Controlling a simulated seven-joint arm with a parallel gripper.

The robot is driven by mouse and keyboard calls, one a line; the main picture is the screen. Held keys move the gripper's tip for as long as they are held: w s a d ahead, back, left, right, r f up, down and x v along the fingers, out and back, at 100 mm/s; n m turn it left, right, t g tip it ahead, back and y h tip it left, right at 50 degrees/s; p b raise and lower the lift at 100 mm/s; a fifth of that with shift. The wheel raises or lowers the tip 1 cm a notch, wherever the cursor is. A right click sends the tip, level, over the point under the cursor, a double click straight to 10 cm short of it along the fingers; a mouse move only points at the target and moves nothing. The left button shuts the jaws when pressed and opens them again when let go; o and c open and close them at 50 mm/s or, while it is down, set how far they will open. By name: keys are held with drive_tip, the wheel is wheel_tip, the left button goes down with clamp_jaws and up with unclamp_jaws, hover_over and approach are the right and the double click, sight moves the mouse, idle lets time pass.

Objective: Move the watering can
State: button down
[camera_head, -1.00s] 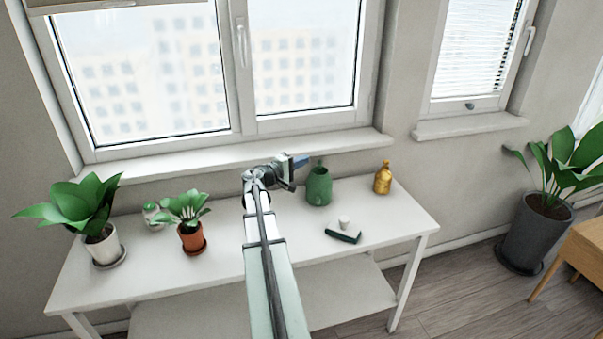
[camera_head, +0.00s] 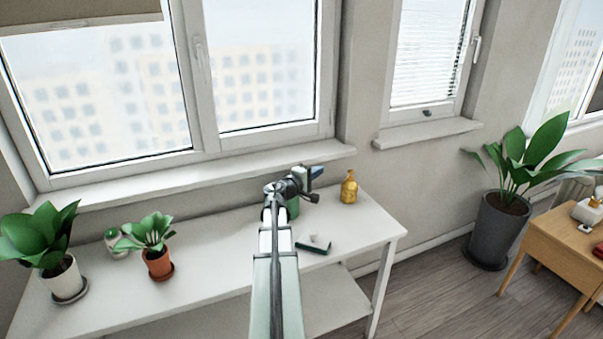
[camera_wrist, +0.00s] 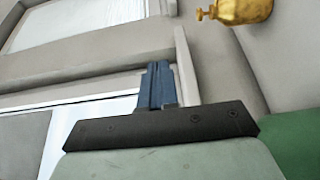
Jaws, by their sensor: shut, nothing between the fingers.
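The green vessel, which looks like the watering can (camera_head: 293,208), stands toward the right of the white table, mostly hidden behind my arm in the head view. A plain green surface, probably part of it, shows at the lower right of the wrist view (camera_wrist: 291,140). My gripper (camera_head: 317,172) is above the table by the window sill, over and slightly right of the green vessel. In the wrist view its blue fingers (camera_wrist: 158,82) are together with nothing between them.
A yellow bottle (camera_head: 349,188) stands right of my gripper; it shows in the wrist view (camera_wrist: 241,9). A dark green sponge-like item (camera_head: 313,248) lies in front. Potted plants (camera_head: 62,278) (camera_head: 158,263) stand left. The window sill (camera_head: 200,180) runs behind. The table's middle (camera_head: 215,240) is clear.

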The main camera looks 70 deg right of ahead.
drive_tip(key=shift+s+d, duration=0.4)
drive_tip(key=shift+s, duration=0.45)
drive_tip(key=shift+s+d, duration=0.4)
drive_tip(key=shift+s, duration=0.4)
